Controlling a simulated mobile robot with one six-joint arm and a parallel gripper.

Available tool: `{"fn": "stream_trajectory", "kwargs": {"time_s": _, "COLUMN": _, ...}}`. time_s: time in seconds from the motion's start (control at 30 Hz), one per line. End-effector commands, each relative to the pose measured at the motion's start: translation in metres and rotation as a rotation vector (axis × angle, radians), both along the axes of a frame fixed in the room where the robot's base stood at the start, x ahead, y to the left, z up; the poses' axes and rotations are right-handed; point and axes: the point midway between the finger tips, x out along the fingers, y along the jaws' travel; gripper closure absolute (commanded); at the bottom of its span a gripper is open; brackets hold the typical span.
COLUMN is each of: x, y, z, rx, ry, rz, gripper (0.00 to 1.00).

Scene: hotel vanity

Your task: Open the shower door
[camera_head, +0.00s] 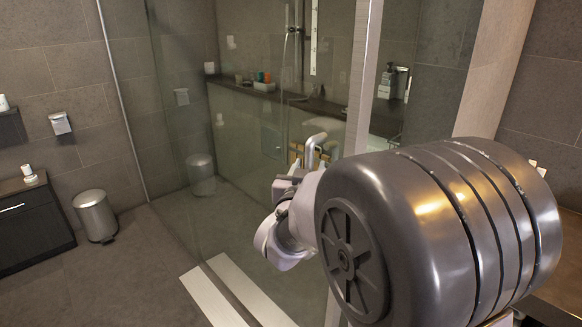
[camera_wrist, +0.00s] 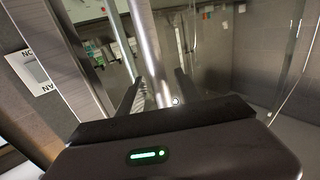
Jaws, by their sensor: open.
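The glass shower door (camera_head: 235,130) is a clear pane and appears closed. Its pale metal handle (camera_head: 314,143) shows just beyond my gripper (camera_head: 308,160), partly hidden by my arm. In the wrist view my gripper (camera_wrist: 158,93) has its two dark fingers apart. A shiny upright handle bar (camera_wrist: 147,45) runs through the space between them, nearer the left finger. A similar bar to its left may be its reflection or its twin behind the glass. I cannot tell whether either finger touches the bar.
A white threshold strip (camera_head: 208,296) runs along the floor below the glass. A metal bin (camera_head: 95,215) and a dark cabinet (camera_head: 34,212) stand at the left. The floor between is clear. A wall sign (camera_wrist: 35,72) shows in the wrist view.

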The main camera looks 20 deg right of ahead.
Motion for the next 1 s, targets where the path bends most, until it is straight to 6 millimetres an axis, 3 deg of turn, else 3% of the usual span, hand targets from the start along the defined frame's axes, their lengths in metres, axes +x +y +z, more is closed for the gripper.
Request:
{"fn": "stream_trajectory", "kwargs": {"time_s": 0.2, "x": 0.0005, "y": -0.0004, "z": 0.0001, "rx": 0.0, "ry": 0.0, "rz": 0.0, "gripper": 0.59}}
{"fn": "stream_trajectory", "kwargs": {"time_s": 0.43, "x": 0.0002, "y": -0.0002, "z": 0.0001, "rx": 0.0, "ry": 0.0, "rz": 0.0, "gripper": 1.0}}
{"fn": "stream_trajectory", "kwargs": {"time_s": 1.0, "x": 0.0001, "y": -0.0001, "z": 0.0, "rx": 0.0, "ry": 0.0, "rz": 0.0, "gripper": 1.0}}
